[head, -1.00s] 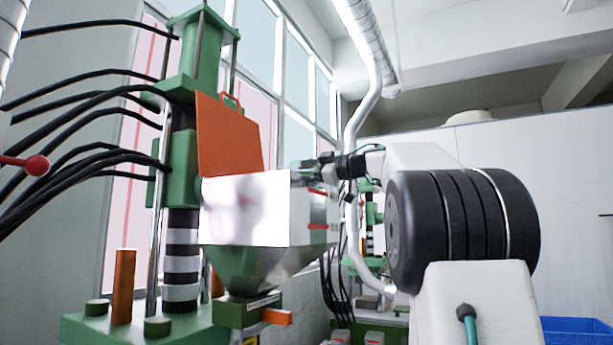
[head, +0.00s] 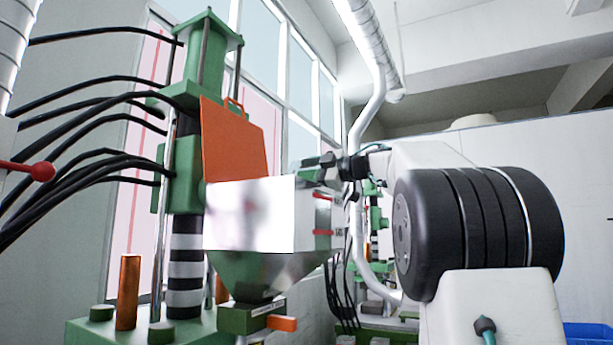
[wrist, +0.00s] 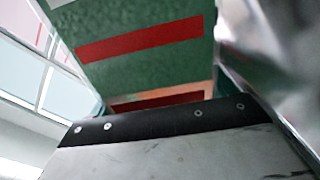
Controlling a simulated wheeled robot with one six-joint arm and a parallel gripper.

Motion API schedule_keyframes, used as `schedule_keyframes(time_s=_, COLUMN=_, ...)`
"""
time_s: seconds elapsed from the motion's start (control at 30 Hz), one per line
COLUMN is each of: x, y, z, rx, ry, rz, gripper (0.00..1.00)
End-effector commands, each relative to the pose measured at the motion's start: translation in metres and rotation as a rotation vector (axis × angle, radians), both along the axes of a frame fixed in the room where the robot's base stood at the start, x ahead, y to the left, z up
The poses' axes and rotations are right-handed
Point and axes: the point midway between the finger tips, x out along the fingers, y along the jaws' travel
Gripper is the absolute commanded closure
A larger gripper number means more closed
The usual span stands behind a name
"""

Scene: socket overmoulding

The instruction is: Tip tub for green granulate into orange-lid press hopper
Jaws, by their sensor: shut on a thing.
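The metal hopper (head: 262,225) stands on the press at the centre-left of the head view. Its orange lid (head: 233,140) is raised, standing upright behind the opening. My gripper (head: 338,168) is at the hopper's upper right edge, small and partly hidden. In the wrist view, a green speckled surface with a red band, seemingly the tub (wrist: 150,70), fills the upper middle, right above my gripper's dark-edged finger. My gripper is shut on it. The tub's mouth and contents are not visible. How far it is tilted cannot be told.
The green press column (head: 187,170) with black hoses stands left of the hopper. An orange post (head: 128,292) rises from its base. A silver duct (head: 368,110) runs behind my arm. Another green machine stands further back. A blue bin (head: 588,332) is at lower right.

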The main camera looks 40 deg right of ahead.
Motion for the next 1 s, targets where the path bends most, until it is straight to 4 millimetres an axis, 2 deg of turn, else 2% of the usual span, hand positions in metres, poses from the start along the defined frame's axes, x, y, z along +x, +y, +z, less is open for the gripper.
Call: schedule_keyframes(time_s=1.0, x=-0.0051, y=0.0015, z=0.0001, rx=-0.030, ry=-0.008, rz=-0.004, gripper=0.76)
